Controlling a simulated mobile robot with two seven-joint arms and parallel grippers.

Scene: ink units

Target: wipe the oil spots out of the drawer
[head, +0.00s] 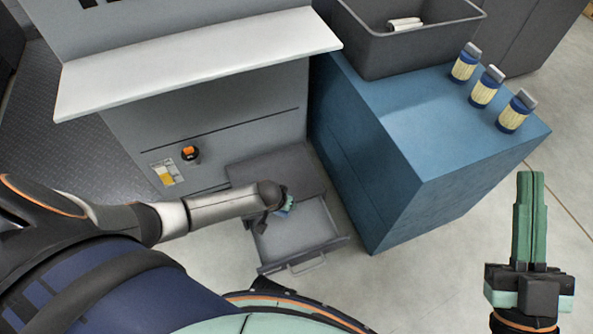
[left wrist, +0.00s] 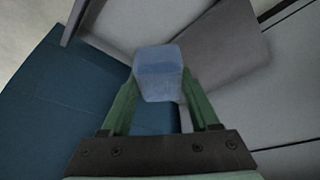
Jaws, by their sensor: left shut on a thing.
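The open grey drawer (head: 318,226) sticks out low from the front of the grey machine, its handle towards me. My left gripper (head: 285,206) reaches over the drawer and is largely hidden by its own wrist. In the left wrist view it is shut on a pale blue block-shaped wiping pad (left wrist: 158,72), with the drawer's light interior (left wrist: 118,25) beyond. I cannot tell whether the pad touches the drawer floor. I make out no clear oil spots; part of the drawer is hidden by my arm. My right gripper (head: 530,182) is empty, fingers together, off to the right.
A blue cabinet (head: 400,160) stands close to the drawer's right. On it are a dark grey bin (head: 420,45) with a white roll (head: 404,24) inside, and several blue-and-yellow bottles (head: 485,88). A white shelf (head: 200,65) juts from the machine above. The floor at front right is clear.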

